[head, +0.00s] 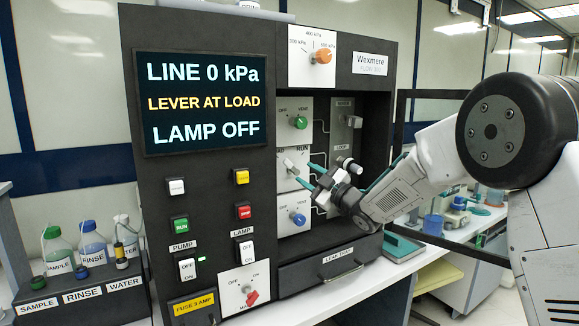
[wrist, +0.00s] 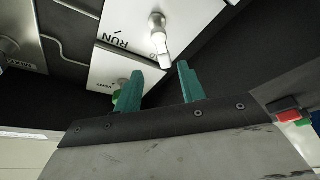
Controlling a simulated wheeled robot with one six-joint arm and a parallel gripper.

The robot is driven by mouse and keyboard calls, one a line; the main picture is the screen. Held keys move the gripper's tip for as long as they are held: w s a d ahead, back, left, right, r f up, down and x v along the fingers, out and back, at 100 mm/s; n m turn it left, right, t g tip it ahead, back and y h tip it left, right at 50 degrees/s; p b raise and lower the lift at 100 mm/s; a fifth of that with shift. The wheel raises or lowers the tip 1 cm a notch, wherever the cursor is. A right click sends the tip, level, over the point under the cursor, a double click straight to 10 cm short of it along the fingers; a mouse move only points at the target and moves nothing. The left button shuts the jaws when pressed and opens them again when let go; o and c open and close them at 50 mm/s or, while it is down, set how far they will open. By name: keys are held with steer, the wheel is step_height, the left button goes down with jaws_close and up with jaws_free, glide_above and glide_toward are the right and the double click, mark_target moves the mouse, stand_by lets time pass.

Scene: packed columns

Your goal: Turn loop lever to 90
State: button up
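The loop lever (head: 289,163) is a small silver handle on a white plate lettered RUN, with other lettering partly hidden, in the middle of the instrument. In the wrist view the lever (wrist: 159,36) shows its round hub and a pale handle pointing down toward the gap between my fingertips. My gripper (head: 305,173) is open, with two teal fingers apart and nothing seen between them. In the wrist view the gripper (wrist: 161,68) has its tips just short of the handle's end; contact cannot be told. The screen (head: 203,104) reads LINE 0 kPa, LEVER AT LOAD, LAMP OFF.
A green knob (head: 300,122) sits above the lever plate and a blue knob (head: 298,218) below it. An orange knob (head: 323,56) is at the top. Steel fittings (head: 349,165) stand close right of my fingers. Bottles (head: 92,245) stand at the left.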

mark_target(291, 166)
steer(key=shift+n+y, duration=0.3)
steer(key=x, duration=0.8)
steer(key=shift+s+a+f, duration=0.15)
steer(key=shift+s+a, duration=0.05)
steer(key=shift+a, duration=0.05)
jaws_close()
